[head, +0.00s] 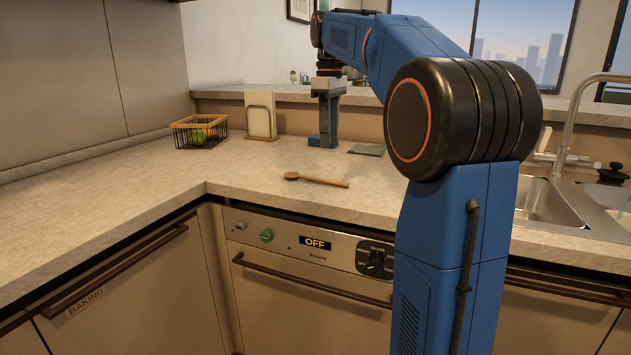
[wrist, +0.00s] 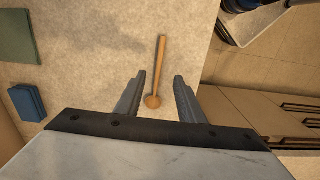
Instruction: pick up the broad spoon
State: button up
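The wooden spoon (head: 316,180) lies flat on the stone counter near its front edge, above the dishwasher panel. Its round bowl is at the left and its handle points right in the head view. My gripper (head: 322,143) hangs pointing down over the counter, behind the spoon and a little right of its bowl. In the wrist view the spoon (wrist: 160,68) shows with its bowl between the fingers in the picture and its handle pointing away. My gripper (wrist: 161,80) has its two fingers apart, with nothing held. The height between fingers and spoon is hard to tell.
A wire basket with green fruit (head: 199,132) and a holder with a pale board (head: 261,116) stand at the back left. A green cloth (head: 367,150) lies right of the gripper. The sink (head: 545,200) and tap are at the right. The left counter is clear.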

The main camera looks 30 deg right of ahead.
aim_at(328, 179)
notch_tip(328, 179, down, 11)
jog(key=shift+w+f, duration=0.1)
grip_shut()
dwell(0.6)
